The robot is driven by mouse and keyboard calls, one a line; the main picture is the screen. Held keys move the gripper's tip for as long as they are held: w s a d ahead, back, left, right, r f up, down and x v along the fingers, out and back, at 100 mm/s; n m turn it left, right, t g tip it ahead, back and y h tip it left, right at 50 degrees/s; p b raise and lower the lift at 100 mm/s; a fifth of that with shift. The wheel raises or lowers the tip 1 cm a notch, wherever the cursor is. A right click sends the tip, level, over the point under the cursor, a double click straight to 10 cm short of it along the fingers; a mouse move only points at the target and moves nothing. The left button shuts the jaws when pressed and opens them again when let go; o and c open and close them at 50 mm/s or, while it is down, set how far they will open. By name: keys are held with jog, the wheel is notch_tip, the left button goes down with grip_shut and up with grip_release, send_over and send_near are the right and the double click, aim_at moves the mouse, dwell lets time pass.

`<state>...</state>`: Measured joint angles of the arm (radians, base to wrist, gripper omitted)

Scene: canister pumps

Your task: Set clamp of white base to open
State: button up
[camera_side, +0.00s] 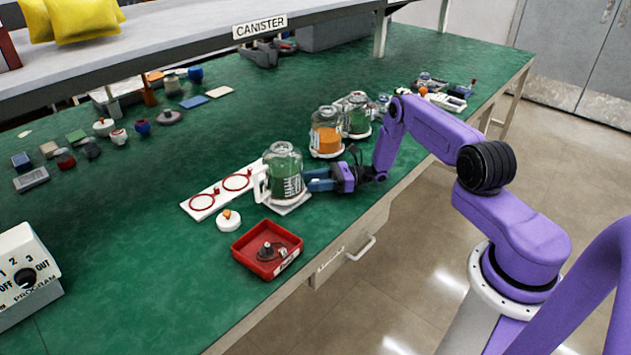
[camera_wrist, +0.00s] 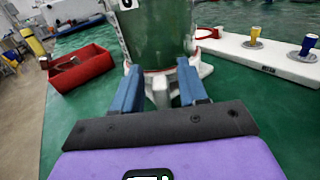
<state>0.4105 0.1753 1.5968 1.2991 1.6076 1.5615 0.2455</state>
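A clear canister (camera_side: 284,176) with green contents stands upright on a white base (camera_side: 295,208) near the table's front edge. In the wrist view the green canister (camera_wrist: 160,35) fills the top middle, and the white base (camera_wrist: 206,70) shows beneath it. A white tab, seemingly the clamp lever (camera_wrist: 161,93), sticks out from the base toward me. My gripper (camera_side: 312,180) is low at the canister's right side. In the wrist view my gripper's blue fingers (camera_wrist: 158,68) are apart, one on each side of the tab, with visible gaps. Whether the clamp is open or closed is unclear.
A red tray (camera_side: 241,258) with a dark part lies in front of the canister; a white knob with an orange top (camera_side: 229,220) sits beside it. A white panel with red rings (camera_side: 205,202) lies behind. An orange-filled canister (camera_side: 326,137) and others stand farther back.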

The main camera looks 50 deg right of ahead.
jog(key=v, duration=1.7)
jog(key=shift+s+d, duration=0.1)
jog(key=shift+d, duration=0.05)
